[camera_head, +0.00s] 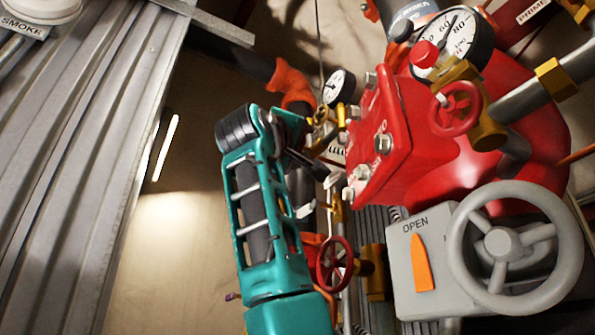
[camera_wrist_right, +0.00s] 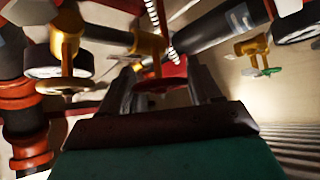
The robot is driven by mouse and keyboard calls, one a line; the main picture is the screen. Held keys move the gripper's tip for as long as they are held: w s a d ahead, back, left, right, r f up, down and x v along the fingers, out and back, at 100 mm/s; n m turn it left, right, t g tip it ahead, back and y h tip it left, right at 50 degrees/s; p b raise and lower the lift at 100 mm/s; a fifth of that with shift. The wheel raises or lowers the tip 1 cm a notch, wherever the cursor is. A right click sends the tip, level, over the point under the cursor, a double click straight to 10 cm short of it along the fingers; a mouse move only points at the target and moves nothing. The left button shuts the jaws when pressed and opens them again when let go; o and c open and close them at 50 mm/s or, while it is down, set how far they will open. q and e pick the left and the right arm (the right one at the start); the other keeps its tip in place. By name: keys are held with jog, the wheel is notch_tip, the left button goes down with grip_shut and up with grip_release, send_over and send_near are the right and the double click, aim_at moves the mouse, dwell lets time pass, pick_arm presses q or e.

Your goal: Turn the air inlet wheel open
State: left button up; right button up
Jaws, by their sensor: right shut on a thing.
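My right gripper (camera_head: 322,172) reaches in among the pipes, left of the big red valve body (camera_head: 440,150). In the right wrist view its two dark fingers (camera_wrist_right: 163,88) stand on either side of a small red wheel (camera_wrist_right: 166,74) on a brass valve, and the gripper is shut on it. In the head view this grip is mostly hidden by my teal arm and fittings. No label naming the air inlet wheel is readable, so I cannot tell its marking or how far it is turned. My left gripper is not in view.
A grey handwheel (camera_head: 515,245) sits beside an OPEN plate with an orange pointer (camera_head: 423,262). Other red wheels (camera_head: 458,108) (camera_head: 335,265) and gauges (camera_head: 338,88) crowd close by. A corrugated metal panel (camera_head: 75,170) stands at left, with bare wall beside it.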

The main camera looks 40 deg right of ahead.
jog(key=o, duration=1)
jog(key=shift+c, duration=0.2)
jog(key=shift+a+f, duration=0.1)
jog(key=b+v, duration=0.4)
jog(key=v, duration=0.8)
jog(key=shift+s+a, duration=0.15)
jog(key=shift+a, duration=0.15)
jog(key=shift+f, duration=0.1)
